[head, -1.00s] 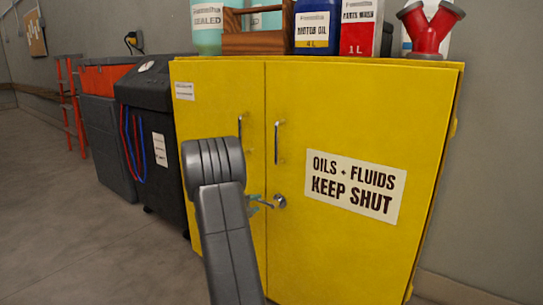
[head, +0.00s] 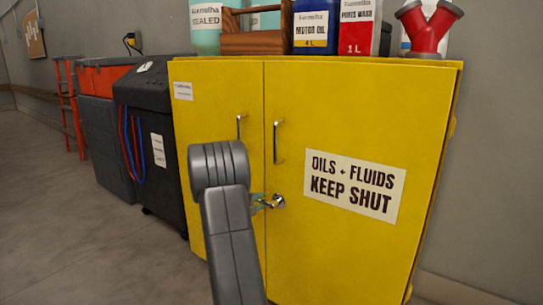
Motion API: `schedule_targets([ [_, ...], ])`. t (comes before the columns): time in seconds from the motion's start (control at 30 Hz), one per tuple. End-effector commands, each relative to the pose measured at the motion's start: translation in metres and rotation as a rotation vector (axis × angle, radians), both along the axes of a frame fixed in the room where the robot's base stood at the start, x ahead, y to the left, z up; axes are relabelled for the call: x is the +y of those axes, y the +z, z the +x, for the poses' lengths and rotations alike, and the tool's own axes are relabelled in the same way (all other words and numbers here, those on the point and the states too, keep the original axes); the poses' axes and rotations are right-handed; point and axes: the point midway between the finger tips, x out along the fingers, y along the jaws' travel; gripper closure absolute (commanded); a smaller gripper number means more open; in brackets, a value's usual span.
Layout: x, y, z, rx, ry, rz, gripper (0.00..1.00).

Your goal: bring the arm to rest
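My grey arm rises from the bottom of the head view in front of the yellow cabinet (head: 360,110). Its rounded joint hides part of the left door. The cabinet's two doors are shut, each with a metal handle (head: 277,142) near the middle seam. A sign on the right door (head: 355,186) reads "OILS + FLUIDS KEEP SHUT".
On the cabinet stand a wooden carrier (head: 262,41), a blue motor oil can (head: 315,27), a red and white can (head: 357,27) and a red Y-shaped fitting (head: 428,28). A black machine (head: 152,100) stands left of the cabinet. The floor (head: 70,230) at left is clear.

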Motion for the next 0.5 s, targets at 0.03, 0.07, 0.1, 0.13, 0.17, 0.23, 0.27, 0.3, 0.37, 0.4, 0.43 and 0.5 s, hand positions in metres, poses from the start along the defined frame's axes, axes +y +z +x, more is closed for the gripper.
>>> schedule_targets([
  [0.03, 0.007, 0.005, -0.007, 0.0, 0.004, 0.0, 0.65],
  [0.07, 0.01, 0.006, -0.012, 0.001, 0.004, -0.001, 0.65],
  [0.1, 0.014, 0.008, -0.018, 0.001, 0.004, 0.0, 0.65],
  [0.13, 0.018, 0.009, -0.023, 0.001, 0.004, 0.0, 0.65],
  [0.17, 0.022, 0.01, -0.028, 0.001, 0.005, 0.0, 0.65],
  [0.23, 0.03, 0.013, -0.039, 0.001, 0.004, 0.0, 0.65],
  [0.27, 0.034, 0.014, -0.044, 0.002, 0.005, 0.0, 0.65],
  [0.3, 0.038, 0.015, -0.05, 0.0, 0.004, 0.001, 0.65],
  [0.37, 0.045, 0.017, -0.06, 0.002, 0.005, 0.0, 0.65],
  [0.4, 0.05, 0.019, -0.066, 0.002, 0.004, 0.001, 0.65],
  [0.43, 0.053, 0.02, -0.071, 0.001, 0.004, 0.0, 0.65],
  [0.5, 0.061, 0.023, -0.082, 0.001, 0.005, 0.001, 0.65],
])
